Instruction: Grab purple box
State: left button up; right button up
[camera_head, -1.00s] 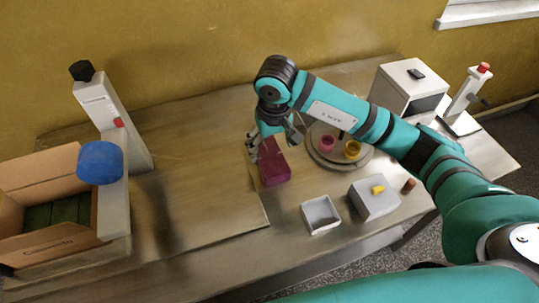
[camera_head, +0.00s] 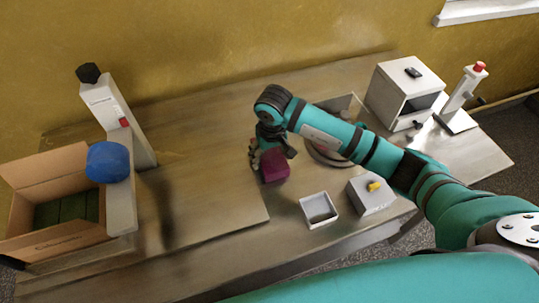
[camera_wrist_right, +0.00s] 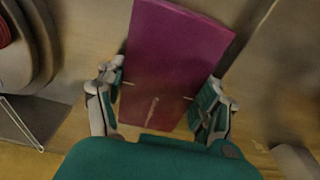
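The purple box (camera_head: 275,166) stands on the table near the middle of the head view. My right gripper (camera_head: 270,155) is down at the box, with its fingers around it. In the right wrist view the purple box (camera_wrist_right: 172,65) lies between the two fingers of the gripper (camera_wrist_right: 162,95), one on each side and very near its sides. Whether both fingers press on the box cannot be told. My left gripper is not in view.
An open white tray (camera_head: 319,210) and a grey block with a yellow knob (camera_head: 371,194) stand right of the box. A round plate (camera_head: 318,151) is partly hidden behind my arm. A cardboard carton (camera_head: 50,239) stands left.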

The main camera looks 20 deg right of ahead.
jog(key=c, duration=0.7)
jog(key=shift+r, duration=0.15)
